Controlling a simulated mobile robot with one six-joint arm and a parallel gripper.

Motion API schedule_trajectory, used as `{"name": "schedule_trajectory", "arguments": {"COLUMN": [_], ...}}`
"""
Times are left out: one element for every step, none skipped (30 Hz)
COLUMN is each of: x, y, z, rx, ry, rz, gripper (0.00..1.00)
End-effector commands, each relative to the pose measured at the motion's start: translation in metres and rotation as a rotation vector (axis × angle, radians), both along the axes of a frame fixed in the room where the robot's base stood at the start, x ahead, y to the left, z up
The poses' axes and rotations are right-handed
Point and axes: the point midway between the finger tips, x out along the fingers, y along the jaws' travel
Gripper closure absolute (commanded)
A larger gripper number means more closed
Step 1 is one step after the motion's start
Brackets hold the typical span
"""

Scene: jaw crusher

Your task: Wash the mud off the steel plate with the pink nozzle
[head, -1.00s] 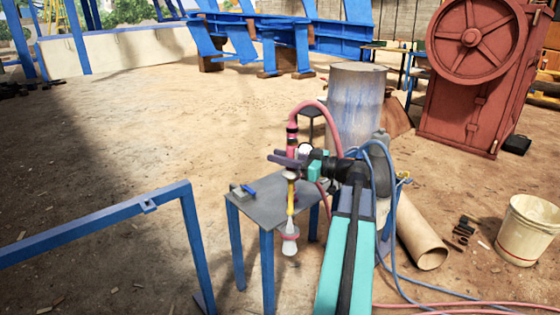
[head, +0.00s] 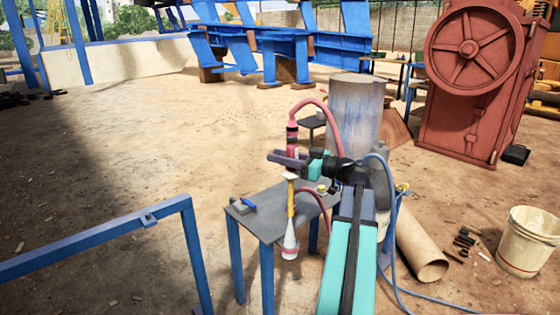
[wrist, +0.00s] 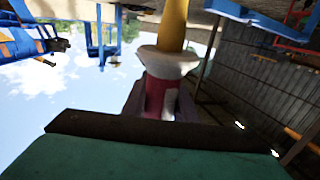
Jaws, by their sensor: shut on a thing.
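My gripper (head: 289,160) is shut on the pink nozzle (head: 292,135), which hangs upright with a yellow tube (head: 291,200) and a pale flared end (head: 290,242) pointing down. The flared end is in front of the near edge of a small grey-topped table (head: 265,220) with blue legs. In the wrist view the nozzle's red body (wrist: 157,97) sits between the jaws, with its white collar (wrist: 168,60) and yellow tube beyond. A pink hose (head: 328,112) loops from its top. I cannot pick out a muddy steel plate with certainty.
A blue rail (head: 100,228) is at the left. Open dirt lies beyond.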

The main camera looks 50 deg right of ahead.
Motion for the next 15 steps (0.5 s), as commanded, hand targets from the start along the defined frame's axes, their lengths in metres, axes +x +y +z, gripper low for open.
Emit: {"name": "schedule_trajectory", "arguments": {"x": [0.0, 0.0, 0.0, 0.0, 0.0, 0.0, 0.0, 0.0, 0.0, 0.0, 0.0, 0.0, 0.0, 0.0, 0.0], "y": [0.0, 0.0, 0.0, 0.0, 0.0, 0.0, 0.0, 0.0, 0.0, 0.0, 0.0, 0.0, 0.0, 0.0, 0.0], "z": [0.004, 0.006, 0.008, 0.009, 0.011, 0.013, 0.015, 0.016, 0.018, 0.02, 0.022, 0.024, 0.025, 0.027, 0.029], "rx": [-0.001, -0.001, -0.001, -0.001, -0.001, -0.001, -0.001, -0.001, -0.001, -0.001, -0.001, -0.001, -0.001, -0.001, -0.001], "ry": [-0.001, -0.001, -0.001, -0.001, -0.001, -0.001, -0.001, -0.001, -0.001, -0.001, -0.001, -0.001, -0.001, -0.001, -0.001], "rz": [0.0, 0.0, 0.0, 0.0, 0.0, 0.0, 0.0, 0.0, 0.0, 0.0, 0.0, 0.0, 0.0, 0.0, 0.0], "gripper": [1.0, 1.0, 1.0, 1.0, 1.0, 1.0, 1.0, 1.0, 1.0, 1.0, 1.0, 1.0, 1.0, 1.0, 1.0]}}
